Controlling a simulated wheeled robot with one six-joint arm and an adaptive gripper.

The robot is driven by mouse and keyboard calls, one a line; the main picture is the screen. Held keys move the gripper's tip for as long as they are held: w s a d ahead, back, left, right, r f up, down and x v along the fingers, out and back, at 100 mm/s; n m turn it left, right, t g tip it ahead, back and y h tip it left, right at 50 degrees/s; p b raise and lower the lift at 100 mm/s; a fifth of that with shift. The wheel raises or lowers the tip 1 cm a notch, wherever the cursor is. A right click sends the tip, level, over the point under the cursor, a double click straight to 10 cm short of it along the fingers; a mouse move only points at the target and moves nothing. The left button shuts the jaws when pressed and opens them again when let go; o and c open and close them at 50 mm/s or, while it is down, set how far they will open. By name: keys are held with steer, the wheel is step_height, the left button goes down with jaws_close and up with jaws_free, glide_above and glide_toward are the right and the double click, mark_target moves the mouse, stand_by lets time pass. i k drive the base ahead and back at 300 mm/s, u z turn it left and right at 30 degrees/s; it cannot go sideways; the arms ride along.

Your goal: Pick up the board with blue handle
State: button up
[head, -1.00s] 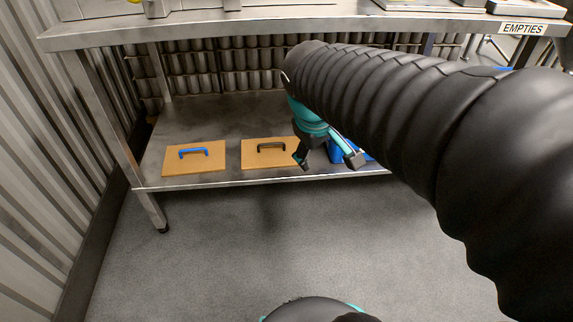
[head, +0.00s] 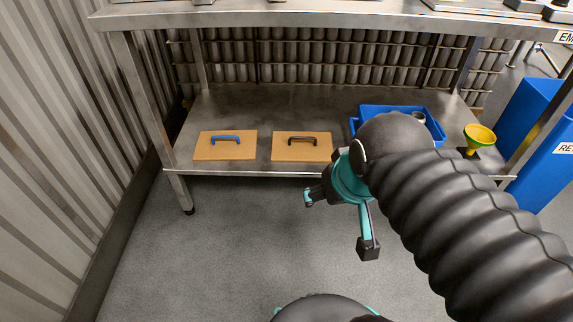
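The board with the blue handle (head: 226,151) lies flat on the lower metal shelf, at the left in the head view. Its blue handle (head: 226,139) stands up from the board's top face. A second wooden board with a black handle (head: 302,152) lies to its right on the same shelf. My gripper (head: 337,224) is open and empty, in front of the shelf's front edge and to the right of both boards. Its fingers are spread wide and apart from the boards.
A blue tray (head: 441,133) sits further right on the lower shelf (head: 262,112), partly hidden by my arm. A yellow-green funnel (head: 479,137) is beside it. Table legs (head: 150,110) frame the shelf. A blue bin (head: 541,150) stands at the right. Grey floor in front is clear.

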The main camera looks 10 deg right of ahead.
mark_target(231, 145)
steer(key=z, duration=0.2)
steer(key=i, duration=1.1)
steer(key=z, duration=0.1)
